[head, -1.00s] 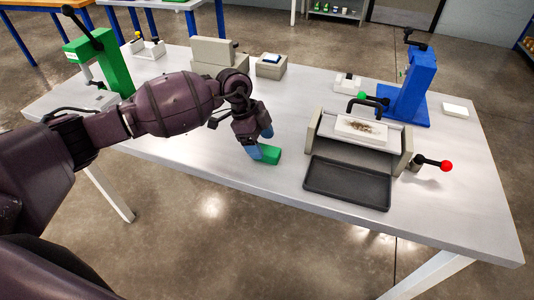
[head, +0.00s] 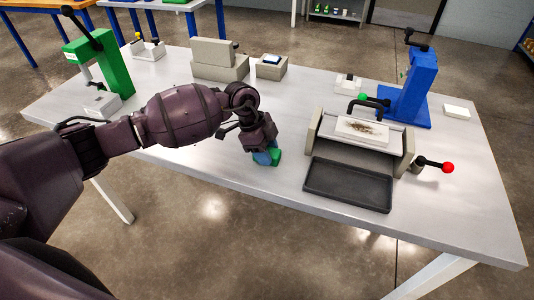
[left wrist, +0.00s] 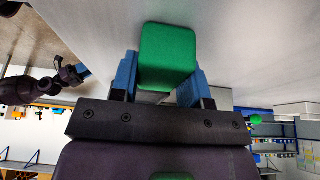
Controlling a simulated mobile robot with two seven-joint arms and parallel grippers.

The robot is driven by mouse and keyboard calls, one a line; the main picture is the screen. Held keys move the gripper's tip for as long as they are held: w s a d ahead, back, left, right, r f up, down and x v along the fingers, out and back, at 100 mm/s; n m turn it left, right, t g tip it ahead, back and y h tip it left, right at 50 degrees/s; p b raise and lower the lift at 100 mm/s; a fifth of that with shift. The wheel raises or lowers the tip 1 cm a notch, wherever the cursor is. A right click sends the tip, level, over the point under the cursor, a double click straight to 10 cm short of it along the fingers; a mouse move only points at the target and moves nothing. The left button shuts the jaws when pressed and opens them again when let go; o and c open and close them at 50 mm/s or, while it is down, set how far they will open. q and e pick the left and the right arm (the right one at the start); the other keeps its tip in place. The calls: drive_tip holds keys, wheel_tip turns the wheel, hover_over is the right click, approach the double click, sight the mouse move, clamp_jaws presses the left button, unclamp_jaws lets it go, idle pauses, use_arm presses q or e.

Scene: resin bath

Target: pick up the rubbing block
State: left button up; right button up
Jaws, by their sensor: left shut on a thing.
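The rubbing block is a green block (head: 276,156) near the front middle of the table, left of the black tray. In the left wrist view the green block (left wrist: 167,57) sits between the two blue fingers. My left gripper (head: 265,157) is shut on it; the gripper also shows in the left wrist view (left wrist: 163,75). In the head view the fingers hide part of the block. I cannot tell whether the block touches the table.
A black tray (head: 348,186) lies in front of a grey bath holding a stained white slab (head: 362,130). A red-knobbed lever (head: 447,167) juts out at its right. A blue press (head: 410,92) and a green press (head: 110,67) stand farther back. The table front between gripper and tray is clear.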

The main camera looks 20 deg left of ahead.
use_arm(q)
drive_tip(key=shift+r, duration=0.25)
wheel_tip(320, 180, up, 20)
drive_tip(key=p, duration=0.2)
drive_tip(key=shift+f, duration=0.25)
use_arm(e)
drive_tip(key=shift+w+r, duration=0.3)
drive_tip(key=shift+r, duration=0.45)
drive_tip(key=shift+w+r, duration=0.3)
drive_tip(key=shift+r, duration=0.4)
